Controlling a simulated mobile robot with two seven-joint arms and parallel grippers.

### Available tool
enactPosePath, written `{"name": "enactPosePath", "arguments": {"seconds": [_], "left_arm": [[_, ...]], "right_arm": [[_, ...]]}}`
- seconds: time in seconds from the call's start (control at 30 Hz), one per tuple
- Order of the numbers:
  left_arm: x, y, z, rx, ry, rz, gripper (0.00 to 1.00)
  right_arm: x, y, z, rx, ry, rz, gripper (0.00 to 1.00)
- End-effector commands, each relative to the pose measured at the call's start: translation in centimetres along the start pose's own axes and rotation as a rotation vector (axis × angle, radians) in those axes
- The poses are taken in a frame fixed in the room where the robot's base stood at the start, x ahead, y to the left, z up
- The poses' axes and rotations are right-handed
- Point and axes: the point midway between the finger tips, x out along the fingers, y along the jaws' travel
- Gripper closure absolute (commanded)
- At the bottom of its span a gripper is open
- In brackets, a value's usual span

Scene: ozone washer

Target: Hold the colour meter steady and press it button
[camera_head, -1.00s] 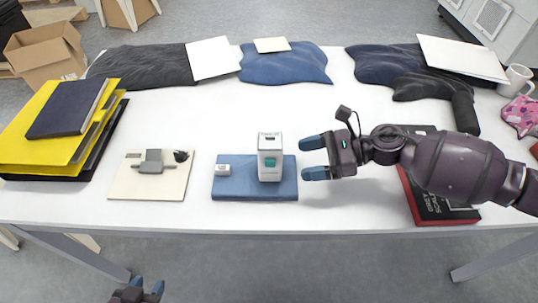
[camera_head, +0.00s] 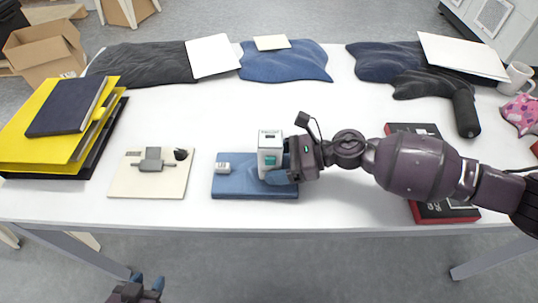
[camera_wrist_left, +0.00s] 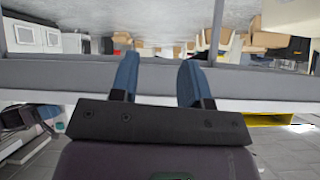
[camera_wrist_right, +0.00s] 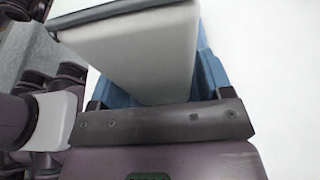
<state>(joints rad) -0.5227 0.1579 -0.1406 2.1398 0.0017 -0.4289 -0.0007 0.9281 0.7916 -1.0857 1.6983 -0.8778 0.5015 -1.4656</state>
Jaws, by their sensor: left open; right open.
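The colour meter (camera_head: 268,142) is a white upright box with a teal-green patch on its front. In the right wrist view the meter's white body (camera_wrist_right: 160,55) fills the space between the fingers; contact cannot be told. A small white block (camera_head: 222,168) lies on the cloth's left part. My left gripper (camera_head: 146,284) is open and empty, low in front of the table; its fingers show in the left wrist view (camera_wrist_left: 156,80).
A cream board (camera_head: 130,185) with a grey part lies left of the cloth. Yellow and black folders (camera_head: 50,140) are stacked at the far left. A red-black box (camera_head: 430,210) lies under my right arm. Dark and blue cloths (camera_head: 290,68) line the back.

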Motion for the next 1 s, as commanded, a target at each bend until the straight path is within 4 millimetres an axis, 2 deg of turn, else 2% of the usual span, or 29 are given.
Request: {"name": "enactPosePath", "arguments": {"seconds": [0.1, 0.17, 0.3, 0.33, 0.37, 0.6, 0.67, 1.0], "left_arm": [[-0.01, 0.01, -0.01, 0.0, 0.0, 0.0, 0.57], [-0.01, 0.01, -0.01, 0.0, 0.0, 0.0, 0.57], [-0.01, 0.02, -0.01, 0.0, 0.0, 0.0, 0.57], [-0.01, 0.02, -0.01, 0.0, 0.0, 0.0, 0.57], [-0.01, 0.02, -0.01, 0.0, 0.0, 0.0, 0.57], [-0.03, 0.03, 0.01, 0.0, 0.0, 0.0, 0.93], [-0.04, 0.04, 0.02, -0.001, 0.0, 0.0, 1.0], [-0.05, 0.08, 0.03, -0.003, -0.001, 0.0, 1.0]], "right_arm": [[0.0, 0.0, 0.01, 0.0, 0.0, 0.0, 0.28], [-0.01, 0.0, 0.02, 0.0, 0.0, 0.0, 0.35], [-0.02, 0.0, 0.02, 0.0, 0.0, 0.0, 0.57], [-0.02, 0.0, 0.02, 0.0, 0.0, 0.0, 0.58], [-0.02, 0.0, 0.02, 0.0, 0.0, 0.0, 0.58], [-0.03, 0.0, 0.03, 0.0, -0.001, 0.0, 0.58], [-0.03, 0.0, 0.03, 0.0, -0.001, 0.0, 0.58], [-0.03, -0.01, 0.04, 0.0, -0.001, 0.0, 0.58]]}}
